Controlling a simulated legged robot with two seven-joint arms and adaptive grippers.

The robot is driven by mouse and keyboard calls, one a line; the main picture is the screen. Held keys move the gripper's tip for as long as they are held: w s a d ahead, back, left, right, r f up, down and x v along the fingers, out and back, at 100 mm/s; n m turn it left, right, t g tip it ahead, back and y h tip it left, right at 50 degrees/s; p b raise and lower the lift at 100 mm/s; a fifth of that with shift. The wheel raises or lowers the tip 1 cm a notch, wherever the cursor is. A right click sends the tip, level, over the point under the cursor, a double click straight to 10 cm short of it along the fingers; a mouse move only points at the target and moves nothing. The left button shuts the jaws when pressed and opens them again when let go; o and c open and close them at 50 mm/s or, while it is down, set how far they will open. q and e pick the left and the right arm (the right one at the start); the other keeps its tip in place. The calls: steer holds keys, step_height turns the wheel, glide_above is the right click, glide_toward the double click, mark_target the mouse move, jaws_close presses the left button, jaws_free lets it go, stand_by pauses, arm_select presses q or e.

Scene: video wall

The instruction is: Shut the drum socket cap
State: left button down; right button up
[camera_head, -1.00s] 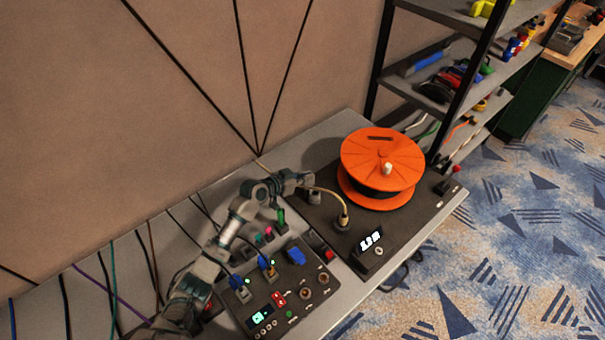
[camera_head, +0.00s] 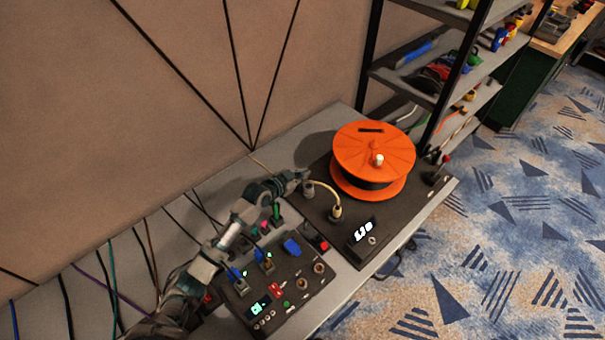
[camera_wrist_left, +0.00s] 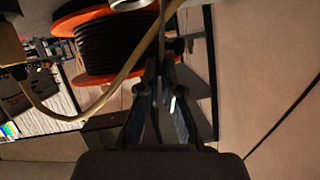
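The orange cable drum (camera_head: 374,152) stands on a dark panel (camera_head: 398,222) on the grey bench, and shows at the top of the left wrist view (camera_wrist_left: 88,50). A small grey round socket piece (camera_head: 308,189) is on the panel left of the drum; whether its cap is open is too small to tell. A pale cable arches from near it to a plug (camera_head: 336,212). My left gripper (camera_head: 302,175) is just behind and above the socket piece. My right gripper is not in view.
A control panel (camera_head: 270,285) with blue plugs, knobs and a lit display lies left of the drum panel. A small lit display box (camera_head: 363,232) stands in front of the drum. A shelf rack (camera_head: 440,75) is behind right. Hanging cables line the wall.

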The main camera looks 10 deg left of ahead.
arm_select(q)
steer(key=c, duration=1.4)
jaws_free()
steer(key=shift+w+f, duration=0.1)
steer(key=shift+f, duration=0.15)
steer(key=shift+o, duration=0.2)
steer(key=shift+r, duration=0.1)
steer(key=v, duration=1.2)
steer(key=shift+a, duration=0.15)
steer(key=shift+w, duration=0.1)
